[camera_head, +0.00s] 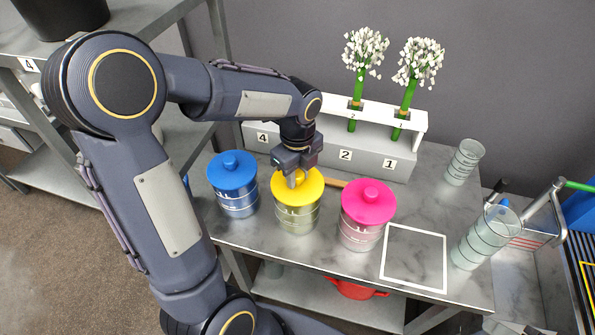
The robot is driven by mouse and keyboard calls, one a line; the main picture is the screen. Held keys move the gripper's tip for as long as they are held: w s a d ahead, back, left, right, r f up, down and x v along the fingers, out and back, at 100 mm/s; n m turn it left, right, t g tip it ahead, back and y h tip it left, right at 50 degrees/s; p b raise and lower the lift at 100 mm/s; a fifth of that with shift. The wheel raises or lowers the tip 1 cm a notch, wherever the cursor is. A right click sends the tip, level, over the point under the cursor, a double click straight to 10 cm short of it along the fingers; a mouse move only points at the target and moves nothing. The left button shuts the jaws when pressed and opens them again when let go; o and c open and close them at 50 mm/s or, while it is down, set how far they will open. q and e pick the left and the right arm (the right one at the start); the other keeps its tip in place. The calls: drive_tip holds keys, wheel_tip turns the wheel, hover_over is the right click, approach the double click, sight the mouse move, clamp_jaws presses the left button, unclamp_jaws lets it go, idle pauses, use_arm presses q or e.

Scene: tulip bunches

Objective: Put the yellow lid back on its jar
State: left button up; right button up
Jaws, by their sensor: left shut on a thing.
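The yellow lid (312,192) is level on top of its clear jar (294,219), in the middle of a row of three jars. Whether the lid is fully seated or a hair above the rim I cannot tell. My left gripper (297,180) points down from above and is shut on the yellow lid, at its top knob, which the fingers partly hide. My right gripper is not in view.
A jar with a blue lid (232,168) stands close on the left, one with a pink lid (368,205) on the right. Behind is a numbered rack (372,160) with two white flower bunches (417,62). Clear glasses (463,162) stand at right. A white-outlined square (414,259) is empty.

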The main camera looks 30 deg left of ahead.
use_arm(q)
drive_tip(key=o, duration=1)
drive_tip(key=shift+o, duration=0.2)
wheel_tip(320, 180, up, 8)
drive_tip(key=shift+f, duration=0.1)
wheel_tip(320, 180, up, 6)
drive_tip(key=p, duration=0.6)
idle(0.5)
